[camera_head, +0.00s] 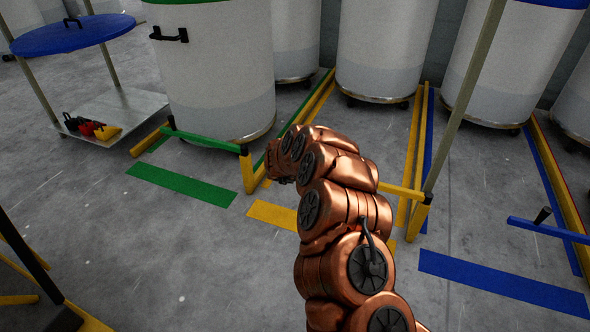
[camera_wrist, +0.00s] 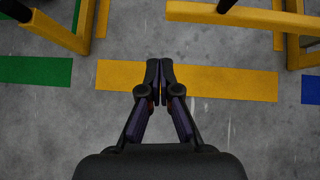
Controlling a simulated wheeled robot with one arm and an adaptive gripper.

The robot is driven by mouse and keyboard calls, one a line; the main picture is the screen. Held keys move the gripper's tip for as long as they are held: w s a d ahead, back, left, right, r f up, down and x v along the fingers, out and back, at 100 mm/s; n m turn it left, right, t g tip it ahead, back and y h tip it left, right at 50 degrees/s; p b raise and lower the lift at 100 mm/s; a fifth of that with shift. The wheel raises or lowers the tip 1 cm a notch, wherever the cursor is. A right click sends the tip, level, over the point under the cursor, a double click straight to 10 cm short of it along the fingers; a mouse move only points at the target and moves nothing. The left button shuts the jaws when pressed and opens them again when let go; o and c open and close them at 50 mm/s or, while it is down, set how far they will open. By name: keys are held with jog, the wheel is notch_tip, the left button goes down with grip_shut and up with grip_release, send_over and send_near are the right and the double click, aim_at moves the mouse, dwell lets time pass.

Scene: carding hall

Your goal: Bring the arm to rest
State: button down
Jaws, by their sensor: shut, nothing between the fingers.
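My gripper (camera_wrist: 160,72) shows in the wrist view with its two dark fingers together and nothing between them. It is above the grey floor, in line with a yellow floor stripe (camera_wrist: 220,82). In the head view my copper-coloured arm reaches up from the bottom and bends left at its far end. My gripper is hidden there behind the arm.
Large white cans (camera_head: 213,70) stand on wheels at the back. Yellow rails (camera_head: 411,150) and a green bar (camera_head: 203,141) stand close to the arm. Open floor (camera_head: 170,255) lies at the lower left.

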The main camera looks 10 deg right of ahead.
jog(key=shift+s+a+r, duration=0.3)
jog(key=shift+s+r, duration=0.1)
jog(key=shift+r, duration=0.1)
